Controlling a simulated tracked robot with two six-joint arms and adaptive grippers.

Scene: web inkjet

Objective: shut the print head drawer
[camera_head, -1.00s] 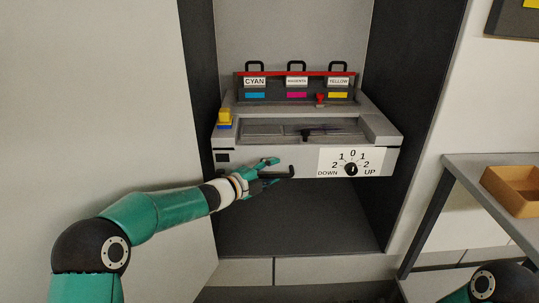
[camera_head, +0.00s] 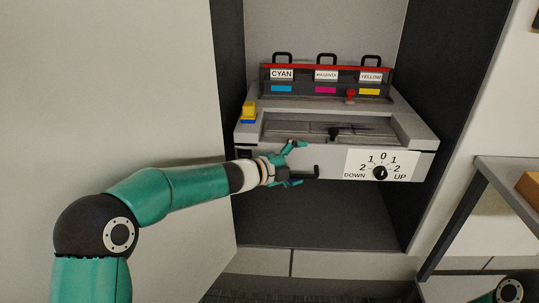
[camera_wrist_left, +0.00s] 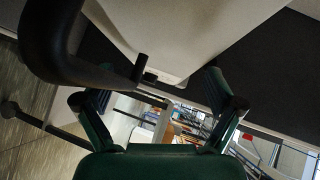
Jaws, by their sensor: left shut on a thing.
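The print head drawer (camera_head: 410,163) is a pale grey unit standing out of a dark recess. A black handle (camera_head: 312,172) is on its front, left of a dial plate. My left gripper (camera_head: 291,164) is at the handle, in front of the drawer's left half. Its teal fingers look spread, one above and one below the handle, and are shut on it. In the left wrist view, the black handle (camera_wrist_left: 62,50) curves close past the left finger, with the pale drawer (camera_wrist_left: 165,35) above. The exact contact is hidden. My right gripper is out of view.
Cyan, magenta and yellow cartridges (camera_head: 326,88) stand at the back of the unit. A yellow and blue block (camera_head: 249,112) sits at its left corner. A grey table (camera_head: 500,172) with a tan box (camera_head: 530,187) is at the right. The recess below the drawer is clear.

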